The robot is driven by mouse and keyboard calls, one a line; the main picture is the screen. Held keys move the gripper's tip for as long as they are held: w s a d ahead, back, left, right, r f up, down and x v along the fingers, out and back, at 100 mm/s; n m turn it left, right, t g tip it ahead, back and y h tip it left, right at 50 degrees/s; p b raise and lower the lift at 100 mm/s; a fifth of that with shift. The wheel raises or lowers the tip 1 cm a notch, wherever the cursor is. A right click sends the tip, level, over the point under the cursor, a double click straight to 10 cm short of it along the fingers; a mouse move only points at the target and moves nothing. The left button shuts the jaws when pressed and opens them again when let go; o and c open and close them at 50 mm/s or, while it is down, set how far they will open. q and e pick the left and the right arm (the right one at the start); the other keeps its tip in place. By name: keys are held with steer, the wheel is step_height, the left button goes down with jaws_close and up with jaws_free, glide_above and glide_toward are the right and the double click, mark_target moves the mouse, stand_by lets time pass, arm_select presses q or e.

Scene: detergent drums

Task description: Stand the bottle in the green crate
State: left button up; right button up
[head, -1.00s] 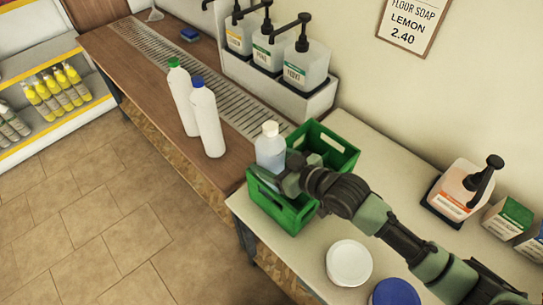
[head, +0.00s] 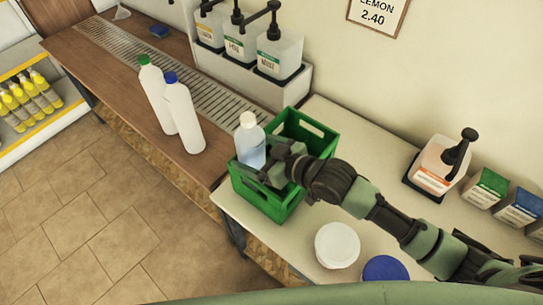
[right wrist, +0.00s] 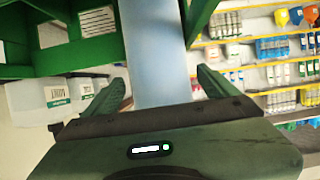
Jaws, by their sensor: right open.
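The bottle (head: 251,148) is pale blue and see-through with a white cap. In the head view it is upright at the left end of the green crate (head: 265,200), its lower part hidden behind the crate wall. My right gripper (head: 268,165) reaches over the crate from the right. In the right wrist view the bottle (right wrist: 155,55) runs between the two open fingers of this gripper (right wrist: 161,82), with small gaps at both sides. The bottle's base is out of sight. My left gripper is not in view.
Two white bottles, one with a green cap (head: 155,95) and one with a blue cap (head: 184,115), stand on the wooden counter left of the crate. Pump dispensers (head: 279,55) stand behind. A white lid (head: 337,245) and blue lid (head: 385,270) are in front.

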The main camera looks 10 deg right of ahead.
steer(key=b+v, duration=0.1)
steer(key=v, duration=1)
steer(key=shift+a, duration=0.1)
